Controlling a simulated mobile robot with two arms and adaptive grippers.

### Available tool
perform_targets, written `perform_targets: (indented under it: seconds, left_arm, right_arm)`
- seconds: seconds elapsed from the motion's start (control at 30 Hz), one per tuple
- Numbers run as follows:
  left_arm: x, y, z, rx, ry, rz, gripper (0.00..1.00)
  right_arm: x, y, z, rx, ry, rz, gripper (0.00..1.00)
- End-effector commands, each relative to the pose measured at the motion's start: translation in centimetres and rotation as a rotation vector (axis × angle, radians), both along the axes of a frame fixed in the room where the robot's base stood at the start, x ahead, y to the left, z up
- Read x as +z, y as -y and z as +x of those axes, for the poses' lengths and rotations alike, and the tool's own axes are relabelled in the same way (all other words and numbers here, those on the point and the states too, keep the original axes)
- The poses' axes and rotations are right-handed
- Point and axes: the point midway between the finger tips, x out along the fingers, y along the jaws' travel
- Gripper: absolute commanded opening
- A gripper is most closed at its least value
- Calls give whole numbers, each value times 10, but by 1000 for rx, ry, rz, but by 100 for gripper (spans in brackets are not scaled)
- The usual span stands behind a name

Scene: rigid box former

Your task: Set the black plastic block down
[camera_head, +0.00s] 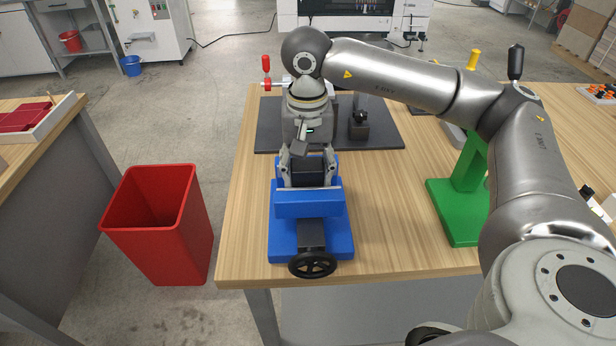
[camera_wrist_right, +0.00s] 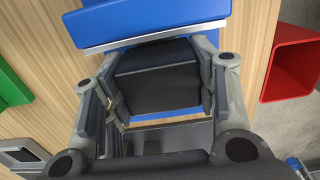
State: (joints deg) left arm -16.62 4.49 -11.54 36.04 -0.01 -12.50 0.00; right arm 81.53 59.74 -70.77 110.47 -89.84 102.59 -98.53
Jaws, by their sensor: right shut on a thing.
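The black plastic block (camera_head: 308,172) is between the two fingers of my right gripper (camera_head: 309,178), which is shut on it. In the right wrist view the dark block (camera_wrist_right: 158,75) fills the space between the fingers of the gripper (camera_wrist_right: 160,98). The block is over the blue vise (camera_head: 311,208), close behind its front jaw. In the wrist view the silver-edged blue jaw (camera_wrist_right: 150,22) lies just beyond the block. Whether the block touches the vise bed is hard to tell. My left gripper is not in view.
The vise's black handwheel (camera_head: 312,264) is at its front. A dark mat (camera_head: 385,135) with a small black object (camera_head: 358,125) lies behind. A green stand (camera_head: 460,205) is to the right. A red bin (camera_head: 160,225) stands on the floor left. The wooden table (camera_head: 395,215) is bare between vise and stand.

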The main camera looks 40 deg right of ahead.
Motion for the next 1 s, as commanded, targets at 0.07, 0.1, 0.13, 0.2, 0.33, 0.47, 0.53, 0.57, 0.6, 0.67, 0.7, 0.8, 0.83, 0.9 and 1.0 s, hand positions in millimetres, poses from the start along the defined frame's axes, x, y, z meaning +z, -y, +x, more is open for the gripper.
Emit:
perform_targets:
  seconds: [0.07, 0.1, 0.13, 0.2, 0.33, 0.47, 0.53, 0.57, 0.6, 0.67, 0.7, 0.8, 0.83, 0.9, 1.0]
  left_arm:
    - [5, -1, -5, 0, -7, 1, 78]
    - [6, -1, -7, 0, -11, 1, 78]
    - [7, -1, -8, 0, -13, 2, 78]
    - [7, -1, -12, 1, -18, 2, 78]
    - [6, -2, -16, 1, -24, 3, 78]
    - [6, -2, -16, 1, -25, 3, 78]
    - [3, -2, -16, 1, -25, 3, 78]
    - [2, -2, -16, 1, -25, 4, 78]
    - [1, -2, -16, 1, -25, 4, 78]
    - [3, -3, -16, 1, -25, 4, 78]
    - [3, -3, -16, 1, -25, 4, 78]
    - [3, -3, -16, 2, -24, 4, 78]
    - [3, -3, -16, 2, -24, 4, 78]
    - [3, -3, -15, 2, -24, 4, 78]
    - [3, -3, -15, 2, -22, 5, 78]
  right_arm:
    - [-12, 1, -1, -1, -4, -1, 22]
    - [-17, 1, -2, -1, -5, -2, 22]
    - [-21, 1, -1, -1, -3, -1, 22]
    - [-26, 1, -1, -1, -1, 0, 22]
    - [-28, 1, -1, -1, 1, 1, 22]
    - [-29, 1, -1, -1, 0, 0, 22]
    - [-31, 1, -1, -1, -1, 1, 22]
    - [-32, 1, -1, -1, -1, 1, 22]
    - [-33, 1, -1, -1, -1, 1, 22]
    - [-31, 1, -1, -1, -1, 1, 61]
    - [-31, 1, -1, -1, -1, 1, 66]
    - [-31, 1, -1, -1, -1, 1, 75]
    - [-31, 1, -1, -1, -1, 1, 75]
    - [-31, 1, -1, -1, -1, 1, 75]
    - [-31, 1, -1, -1, -1, 1, 75]
